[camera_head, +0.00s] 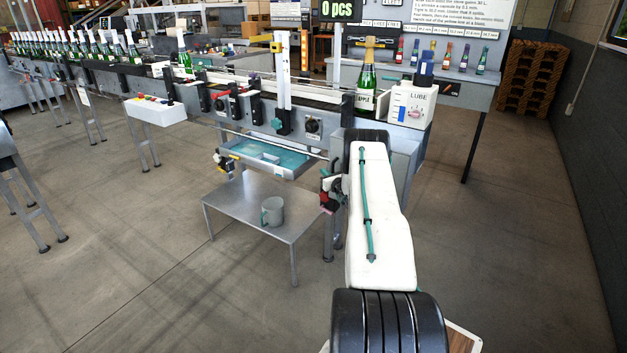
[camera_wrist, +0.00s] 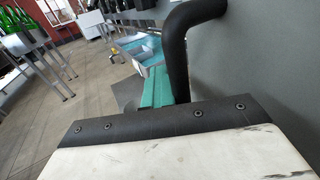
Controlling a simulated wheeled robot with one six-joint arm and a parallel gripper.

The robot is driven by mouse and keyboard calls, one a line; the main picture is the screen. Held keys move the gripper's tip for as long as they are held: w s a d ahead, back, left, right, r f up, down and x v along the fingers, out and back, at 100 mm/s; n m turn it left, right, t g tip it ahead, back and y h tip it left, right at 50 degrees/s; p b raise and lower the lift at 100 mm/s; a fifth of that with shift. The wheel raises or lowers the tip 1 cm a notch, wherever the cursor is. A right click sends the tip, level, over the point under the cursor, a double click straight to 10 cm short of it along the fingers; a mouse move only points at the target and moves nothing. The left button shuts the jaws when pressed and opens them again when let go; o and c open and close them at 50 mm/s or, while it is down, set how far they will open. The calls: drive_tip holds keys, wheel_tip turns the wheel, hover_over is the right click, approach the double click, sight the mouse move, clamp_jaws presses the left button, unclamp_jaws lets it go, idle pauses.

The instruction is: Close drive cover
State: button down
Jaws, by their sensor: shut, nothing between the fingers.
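The machine's grey end housing (camera_head: 405,155) is in the head view, right of my raised arm. I cannot tell the drive cover's outline or how far open it is. In the wrist view a plain grey panel (camera_wrist: 262,65) fills the right side. A thick black bent bar (camera_wrist: 179,55), which looks like a handle, runs down in front of it. My gripper (camera_wrist: 157,88) shows as teal fingers close together, shut and empty, just left of the bar. I cannot tell whether they touch it. In the head view my arm hides the gripper.
A low metal table (camera_head: 235,207) with a grey mug (camera_head: 272,211) stands left of my arm, below a blue tray (camera_head: 265,158). A champagne bottle (camera_head: 367,85) and a LUBE box (camera_head: 409,104) are on the machine top. Floor at right is clear.

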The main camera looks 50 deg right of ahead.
drive_tip(key=s+a, duration=0.1)
drive_tip(key=a, duration=1.3)
drive_tip(key=shift+s, duration=0.35)
